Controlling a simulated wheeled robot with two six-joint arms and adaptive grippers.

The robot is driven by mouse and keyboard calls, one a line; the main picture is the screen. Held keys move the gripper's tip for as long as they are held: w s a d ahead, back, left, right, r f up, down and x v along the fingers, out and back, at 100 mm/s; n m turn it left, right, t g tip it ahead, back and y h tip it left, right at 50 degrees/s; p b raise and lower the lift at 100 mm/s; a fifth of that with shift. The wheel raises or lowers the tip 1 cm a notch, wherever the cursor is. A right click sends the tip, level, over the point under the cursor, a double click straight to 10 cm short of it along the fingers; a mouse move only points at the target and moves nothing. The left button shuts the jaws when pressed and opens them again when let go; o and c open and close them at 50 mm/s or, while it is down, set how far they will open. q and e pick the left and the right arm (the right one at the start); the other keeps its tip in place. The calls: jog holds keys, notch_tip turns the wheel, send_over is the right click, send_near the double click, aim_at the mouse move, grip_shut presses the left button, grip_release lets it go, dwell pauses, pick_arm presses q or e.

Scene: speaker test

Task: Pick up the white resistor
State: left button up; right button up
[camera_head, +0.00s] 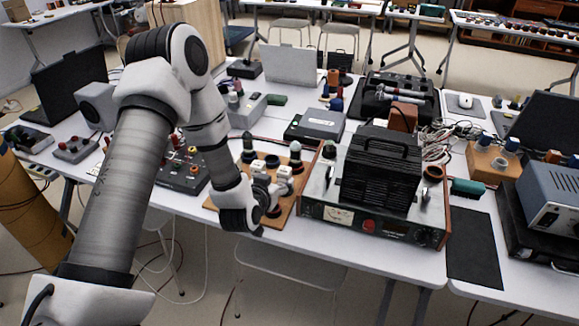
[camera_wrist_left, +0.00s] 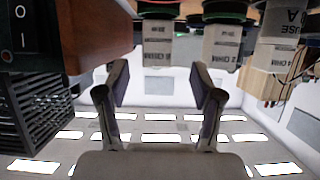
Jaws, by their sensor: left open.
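A wooden board (camera_head: 305,178) lies at the front of the table with small white blocks on it, partly hidden behind my left arm. My left gripper (camera_head: 265,193) is at the front of this board, low over it. In the left wrist view, which looks upside down, my left gripper (camera_wrist_left: 163,88) is open with nothing between its fingers. Ahead of it are white resistor blocks with OHM lettering, one at the middle (camera_wrist_left: 157,44) and one to its right (camera_wrist_left: 222,46). The fingers appear apart from both. My right gripper is in neither view.
A black-topped amplifier unit (camera_head: 380,170) stands just right of the board. A dark box with knobs (camera_head: 183,178) is to the left. In the wrist view, a block lettered FUSE (camera_wrist_left: 282,22) is at the right. Open floor lies before the table.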

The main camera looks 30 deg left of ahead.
aim_at(282, 175)
pick_arm(q)
jog(key=shift+w+r, duration=0.15)
jog(key=shift+w, duration=0.35)
jog(key=x, duration=0.5)
jog(key=shift+w+p, duration=0.2)
jog(key=shift+p, duration=0.15)
jog(key=shift+s, duration=0.2)
jog(key=shift+c, duration=0.4)
grip_shut()
